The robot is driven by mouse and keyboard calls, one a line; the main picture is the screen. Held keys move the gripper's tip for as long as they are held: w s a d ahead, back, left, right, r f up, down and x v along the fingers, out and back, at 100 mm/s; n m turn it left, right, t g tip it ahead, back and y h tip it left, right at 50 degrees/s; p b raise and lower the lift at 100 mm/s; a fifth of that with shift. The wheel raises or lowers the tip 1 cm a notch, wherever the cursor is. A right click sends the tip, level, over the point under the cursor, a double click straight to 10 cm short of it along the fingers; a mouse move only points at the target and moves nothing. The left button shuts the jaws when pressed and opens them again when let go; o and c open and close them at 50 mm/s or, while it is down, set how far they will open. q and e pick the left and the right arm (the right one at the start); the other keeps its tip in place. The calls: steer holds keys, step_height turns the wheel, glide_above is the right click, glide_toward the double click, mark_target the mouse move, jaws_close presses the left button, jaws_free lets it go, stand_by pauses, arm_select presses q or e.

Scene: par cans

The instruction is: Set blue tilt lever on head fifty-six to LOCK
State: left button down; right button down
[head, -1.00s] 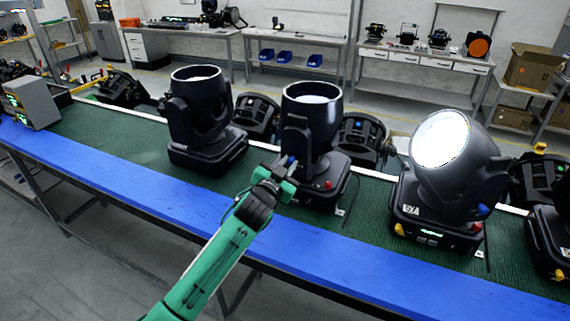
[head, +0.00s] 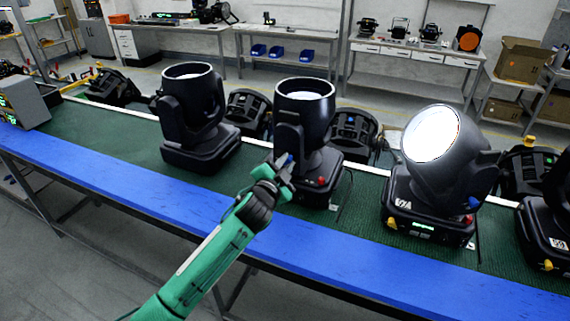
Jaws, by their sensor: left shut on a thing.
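A black moving-head light (head: 304,105) stands upright in the middle of the bench, its lens pointing up. I cannot read its number from here. My left gripper (head: 284,168) is at the near left side of this head, low on its yoke, shut on the small blue tilt lever (head: 285,158). The jaws hide much of the lever, so I cannot tell its exact setting. A red knob (head: 321,181) shows on the base to the right of the gripper. My right gripper is not in view.
Another upright head (head: 190,110) stands to the left. A tilted, lit head (head: 433,135) with a number label and a blue lever stands to the right. More units line the back of the green bench mat (head: 110,138). The blue front edge (head: 130,184) is clear.

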arm_select(q)
steer(key=c, duration=1.4)
jaws_free()
steer(key=shift+s, duration=0.1)
steer(key=b+v, duration=0.4)
steer(key=v, duration=0.9)
steer(key=shift+s+a, duration=0.1)
steer(key=shift+s, duration=0.2)
steer(key=shift+f, duration=0.1)
